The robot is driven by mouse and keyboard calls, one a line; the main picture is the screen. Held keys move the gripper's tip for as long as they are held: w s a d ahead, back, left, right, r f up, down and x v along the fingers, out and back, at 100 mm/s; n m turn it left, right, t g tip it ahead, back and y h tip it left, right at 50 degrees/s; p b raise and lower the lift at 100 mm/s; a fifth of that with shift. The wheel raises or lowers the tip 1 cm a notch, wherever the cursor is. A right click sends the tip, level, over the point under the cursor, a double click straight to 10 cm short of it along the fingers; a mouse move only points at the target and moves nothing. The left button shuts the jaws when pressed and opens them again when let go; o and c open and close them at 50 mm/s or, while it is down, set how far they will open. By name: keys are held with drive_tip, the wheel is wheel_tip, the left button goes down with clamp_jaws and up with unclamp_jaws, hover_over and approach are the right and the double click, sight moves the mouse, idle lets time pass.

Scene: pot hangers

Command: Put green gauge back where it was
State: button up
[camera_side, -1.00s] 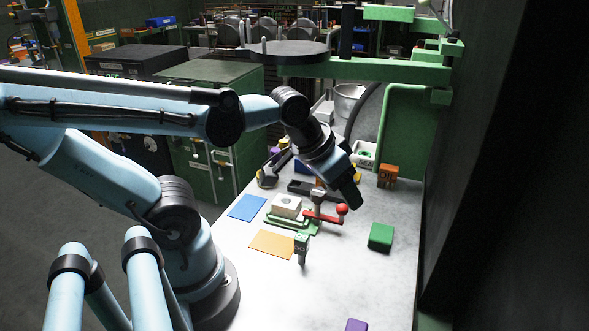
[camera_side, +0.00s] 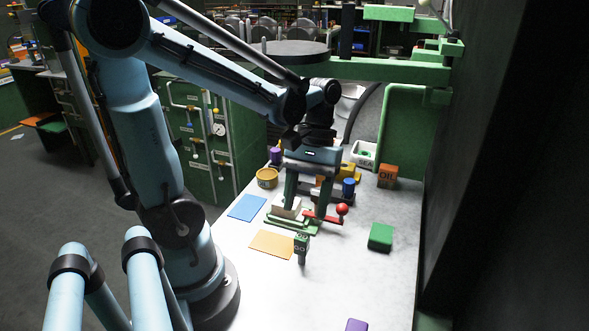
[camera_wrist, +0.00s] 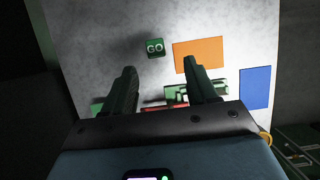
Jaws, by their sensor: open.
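The green gauge (camera_side: 302,243), marked GO, stands upright on the pale bench, just in front of the green clamp fixture with the white block. It also shows in the wrist view (camera_wrist: 155,47), ahead of my fingertips and roughly between their lines. My gripper (camera_side: 307,206) points down over the fixture, behind the gauge, with its fingers spread and nothing between them. The wrist view also shows both fingers apart (camera_wrist: 160,66). An orange mat (camera_side: 271,244) lies beside the gauge, and a blue mat (camera_side: 247,207) lies farther back to the left.
The clamp fixture (camera_side: 285,224) has a red lever with a red ball (camera_side: 342,209) close to my right finger. A green block (camera_side: 381,237) lies to the right. A yellow tin (camera_side: 267,178), an orange block (camera_side: 387,172) and a white bin (camera_side: 363,154) stand behind. The front bench is mostly clear.

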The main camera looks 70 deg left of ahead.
sight(303, 235)
drive_tip(key=x, duration=0.4)
drive_tip(key=shift+f, duration=0.1)
drive_tip(key=shift+s+d+f, duration=0.25)
drive_tip(key=shift+d+f, duration=0.2)
drive_tip(key=shift+f, duration=0.25)
drive_tip(key=shift+s+d+f, duration=0.2)
drive_tip(key=shift+d+f, duration=0.2)
drive_tip(key=shift+f, duration=0.25)
drive_tip(key=shift+x, duration=1.1)
clamp_jaws()
drive_tip(key=shift+r, duration=0.15)
